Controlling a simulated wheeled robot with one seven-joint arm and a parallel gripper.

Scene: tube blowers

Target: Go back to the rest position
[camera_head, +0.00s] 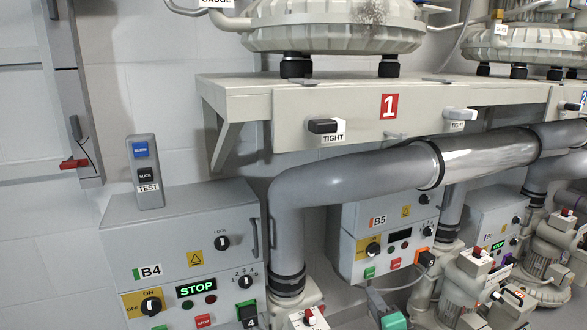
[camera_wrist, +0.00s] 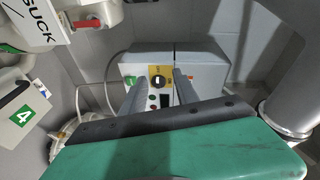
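My gripper (camera_wrist: 158,76) shows in the wrist view as two dark grey fingers, standing apart with nothing seen between them. A broad green part with a dark edge fills the bottom of that view in front of the fingers' bases. Beyond the fingers is a grey control box (camera_wrist: 205,70) with a black knob (camera_wrist: 159,81) on a yellow plate. The fingers overlap its front in the picture; I cannot tell the distance.
Box B4 (camera_head: 170,245) has a lit STOP display (camera_head: 197,288) and a BLOW/SUCK test panel (camera_head: 147,172) above. Box B5 (camera_head: 365,205) stands behind a thick pipe (camera_head: 350,185). A beige shelf (camera_head: 350,110) carries blowers. Several valves crowd the lower right. A green 4 label (camera_wrist: 23,115) is left.

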